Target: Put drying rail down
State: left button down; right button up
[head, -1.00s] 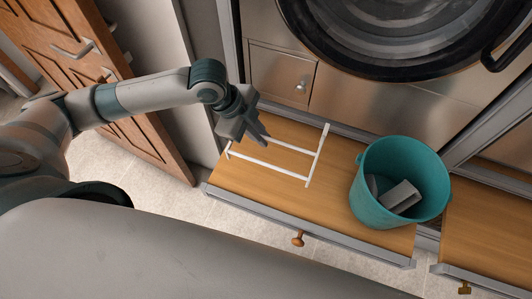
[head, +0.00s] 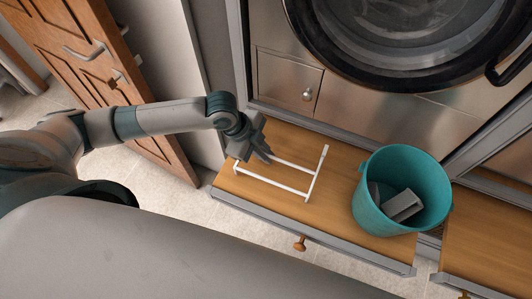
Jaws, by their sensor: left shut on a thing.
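The drying rail (head: 293,190) is a white frame with two long bars and short end pieces. It lies over the left part of the wooden bench top (head: 340,215), roughly level. My left gripper (head: 264,155) is shut on its far bar, near the left end. The gripper and wrist hide part of that bar. I cannot tell if the rail touches the wood or hangs just above it. My right gripper is not in view.
A teal bucket (head: 365,205) with grey items inside stands on the bench to the right of the rail. A washing machine door (head: 310,45) is behind. A wooden door (head: 120,100) stands open at left. Bare wood lies between rail and bucket.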

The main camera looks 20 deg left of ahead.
pick_arm(q)
jog(key=shift+f, duration=0.2)
jog(key=c, duration=1.9)
grip_release()
jog(key=shift+o, duration=0.2)
jog(key=shift+r, duration=0.1)
jog(key=shift+a+r, duration=0.25)
jog(key=shift+r, duration=0.2)
jog(key=b+v, duration=0.1)
jog(key=v, duration=0.9)
jog(key=shift+s+a+r+b, duration=0.15)
jog(key=shift+s+r+b, duration=0.05)
jog(key=shift+r+b, duration=0.15)
